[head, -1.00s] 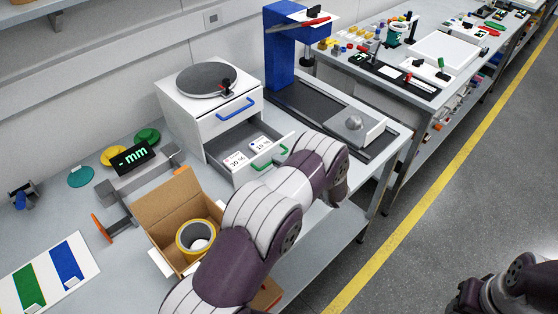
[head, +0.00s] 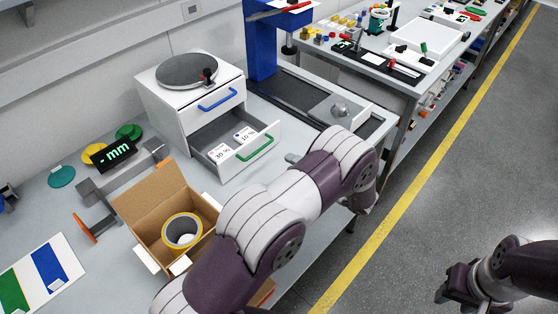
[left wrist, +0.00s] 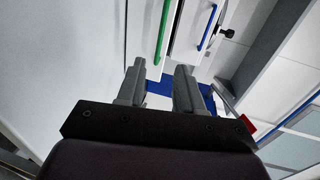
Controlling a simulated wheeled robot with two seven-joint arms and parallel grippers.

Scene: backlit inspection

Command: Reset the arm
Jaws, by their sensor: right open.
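My left arm reaches over the table's front edge in the head view. Its gripper is mostly hidden behind my own arm; a small grey piece, perhaps a fingertip, shows right of the open drawer. In the left wrist view my left gripper (left wrist: 158,78) has its two fingers apart with nothing seen between them. The drawer's green handle (head: 255,147) lies beyond the fingers, and it also shows in the left wrist view (left wrist: 164,32), apart from them. My right gripper (head: 455,296) is open and empty, over the floor at the lower right.
The white cabinet (head: 160,105) has its lower drawer (head: 236,162) open, holding cards; the upper one is shut. A cardboard box (head: 150,205) holds a yellow-rimmed roll (head: 182,231). A blue stand (head: 262,55) stands behind. The floor at right is clear.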

